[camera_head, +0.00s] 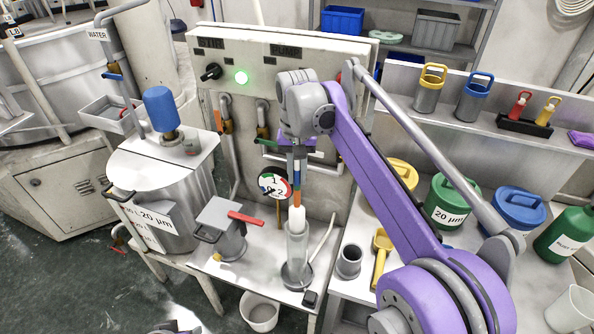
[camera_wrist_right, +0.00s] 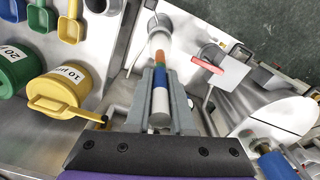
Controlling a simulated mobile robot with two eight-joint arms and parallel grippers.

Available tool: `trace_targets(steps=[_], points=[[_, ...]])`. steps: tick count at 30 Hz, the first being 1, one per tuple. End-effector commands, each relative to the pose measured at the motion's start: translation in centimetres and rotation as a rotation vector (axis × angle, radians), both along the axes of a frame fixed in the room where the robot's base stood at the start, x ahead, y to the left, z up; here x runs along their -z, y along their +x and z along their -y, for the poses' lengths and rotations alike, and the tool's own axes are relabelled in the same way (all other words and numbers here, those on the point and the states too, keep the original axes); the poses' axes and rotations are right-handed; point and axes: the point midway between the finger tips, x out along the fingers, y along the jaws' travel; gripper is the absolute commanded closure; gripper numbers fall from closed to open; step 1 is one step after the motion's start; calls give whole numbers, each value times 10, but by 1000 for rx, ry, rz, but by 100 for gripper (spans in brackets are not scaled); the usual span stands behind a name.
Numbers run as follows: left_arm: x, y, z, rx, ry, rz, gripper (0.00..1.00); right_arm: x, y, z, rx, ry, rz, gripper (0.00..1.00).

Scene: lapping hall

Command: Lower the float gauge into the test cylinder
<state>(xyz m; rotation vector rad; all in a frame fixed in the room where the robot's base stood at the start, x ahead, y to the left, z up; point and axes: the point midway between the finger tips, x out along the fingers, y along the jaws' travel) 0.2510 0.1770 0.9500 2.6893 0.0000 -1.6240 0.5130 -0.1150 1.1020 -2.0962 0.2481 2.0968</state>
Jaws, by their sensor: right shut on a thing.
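The float gauge (camera_head: 297,197) is a slim upright rod with blue, green and orange bands and a white lower part. My right gripper (camera_head: 297,160) is shut on its upper part. In the right wrist view the gauge (camera_wrist_right: 160,98) lies between the two grey fingers (camera_wrist_right: 160,80). The test cylinder (camera_head: 297,250) is a clear tube on a round grey base, directly below the gauge. The gauge's lower end is at the cylinder's mouth; how far inside it reaches, I cannot tell. The cylinder's top also shows in the right wrist view (camera_wrist_right: 160,24).
A round dial (camera_head: 273,183) stands close left of the gauge. A grey box with a red handle (camera_head: 245,218) is left of the cylinder. A grey cup (camera_head: 348,262) and yellow scoop (camera_head: 381,255) are to its right. A white bucket (camera_head: 259,312) is below the bench.

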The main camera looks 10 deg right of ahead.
Motion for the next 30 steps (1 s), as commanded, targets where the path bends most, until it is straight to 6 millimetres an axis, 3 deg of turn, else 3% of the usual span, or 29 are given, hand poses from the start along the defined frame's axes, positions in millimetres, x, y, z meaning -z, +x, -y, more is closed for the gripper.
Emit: trace_targets(steps=[30], points=[[32,-10,0,0,0,-20,50,52,0,0,0,0,0,100]])
